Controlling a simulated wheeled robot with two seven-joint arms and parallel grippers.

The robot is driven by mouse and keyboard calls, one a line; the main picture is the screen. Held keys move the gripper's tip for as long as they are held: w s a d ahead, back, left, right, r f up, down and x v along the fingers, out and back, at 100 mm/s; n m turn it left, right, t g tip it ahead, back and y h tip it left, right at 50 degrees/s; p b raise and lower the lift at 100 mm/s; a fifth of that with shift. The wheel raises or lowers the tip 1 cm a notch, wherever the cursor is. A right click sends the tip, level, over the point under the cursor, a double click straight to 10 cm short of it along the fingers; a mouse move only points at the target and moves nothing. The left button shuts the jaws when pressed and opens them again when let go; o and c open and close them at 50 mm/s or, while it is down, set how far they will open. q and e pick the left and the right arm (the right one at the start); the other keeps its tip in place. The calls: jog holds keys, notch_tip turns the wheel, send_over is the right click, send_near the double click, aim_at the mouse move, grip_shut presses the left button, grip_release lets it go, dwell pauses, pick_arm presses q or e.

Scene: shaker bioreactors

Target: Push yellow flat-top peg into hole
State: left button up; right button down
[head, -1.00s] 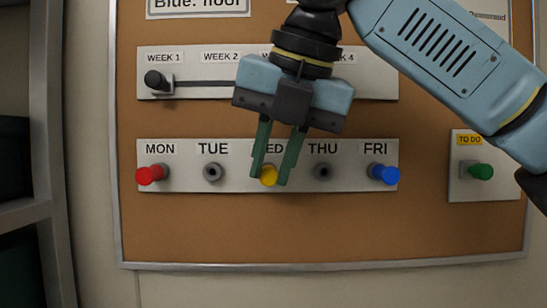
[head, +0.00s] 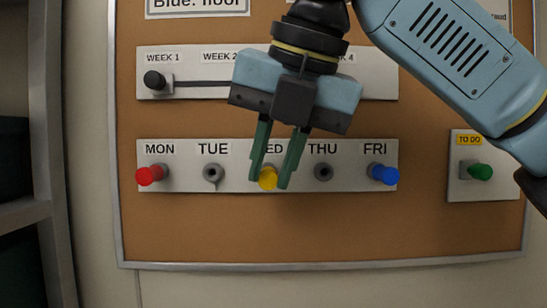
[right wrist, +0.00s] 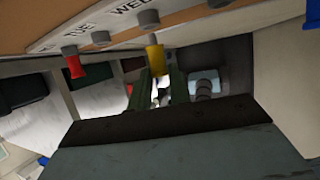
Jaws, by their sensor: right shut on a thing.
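The yellow flat-top peg (head: 268,178) is at the WED place on the lower board strip (head: 240,186). My right gripper (head: 270,184) is shut on it, with one green finger on each side. The peg also shows in the right wrist view (right wrist: 155,60), between the fingertips and close to the grey WED socket (right wrist: 148,20). The fingers partly cover the peg and hide the WED hole in the head view, so I cannot tell how deep the peg sits. My left gripper is not in view.
A red peg (head: 150,175) is at MON and a blue peg (head: 383,174) at FRI. The TUE socket (head: 212,172) and THU socket (head: 323,172) are empty. A green peg (head: 481,172) is on the TO DO plate. A black slider knob (head: 155,80) is above.

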jog(key=shift+s, duration=0.35)
jog(key=shift+s, duration=1.45)
